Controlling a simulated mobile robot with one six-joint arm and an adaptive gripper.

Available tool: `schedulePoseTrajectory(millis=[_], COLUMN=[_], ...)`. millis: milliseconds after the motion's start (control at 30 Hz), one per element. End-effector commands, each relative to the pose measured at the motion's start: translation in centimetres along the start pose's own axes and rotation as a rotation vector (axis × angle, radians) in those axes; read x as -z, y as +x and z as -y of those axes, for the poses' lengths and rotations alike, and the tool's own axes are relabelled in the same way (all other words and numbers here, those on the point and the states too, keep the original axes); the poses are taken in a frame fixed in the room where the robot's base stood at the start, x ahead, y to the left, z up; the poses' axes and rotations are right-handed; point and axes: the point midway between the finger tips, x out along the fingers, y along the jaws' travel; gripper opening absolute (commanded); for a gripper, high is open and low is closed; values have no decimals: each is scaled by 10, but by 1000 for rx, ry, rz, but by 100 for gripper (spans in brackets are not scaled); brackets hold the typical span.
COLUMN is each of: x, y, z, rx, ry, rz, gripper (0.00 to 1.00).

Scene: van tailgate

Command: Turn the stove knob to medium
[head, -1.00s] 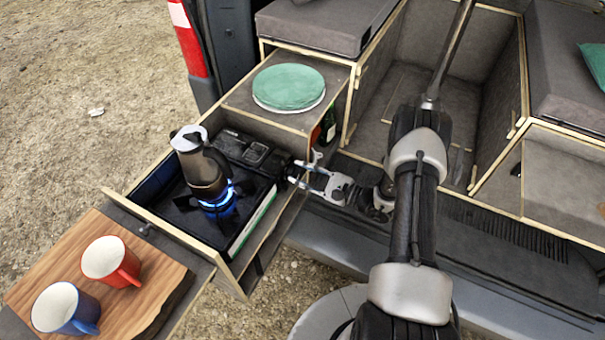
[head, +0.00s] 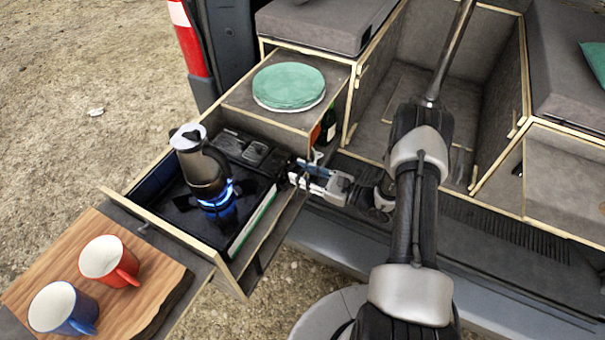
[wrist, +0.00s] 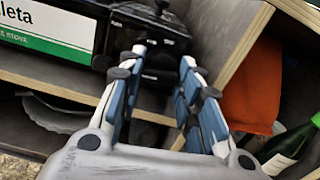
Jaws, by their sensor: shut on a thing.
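The camping stove (head: 240,215) sits in the pulled-out drawer, with a moka pot (head: 203,170) upright on its burner. A blue flame (head: 222,198) burns under and around the pot's base. My gripper (head: 297,176) reaches in from the right to the stove's control end. In the wrist view, my gripper (wrist: 163,62) has its fingertips at the dark control panel (wrist: 155,30), shut on the stove knob. The knob is mostly hidden between the fingertips, so its exact setting cannot be read.
A wooden board (head: 150,275) holds a red mug (head: 108,262) and a blue mug (head: 62,308) at the lower left. Green plates (head: 289,86) lie on the cabinet. A green bottle (wrist: 285,150) and orange cloth (wrist: 252,90) sit in a cubby right beside my gripper.

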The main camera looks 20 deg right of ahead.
Motion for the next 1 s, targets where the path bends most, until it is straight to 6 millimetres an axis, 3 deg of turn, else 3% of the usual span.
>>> schedulePoseTrajectory(millis=[500,1000], x=[1,1], y=[0,0], z=[0,-1], rx=[1,0], ry=[408,534], rz=[-2,-2], gripper=[8,8])
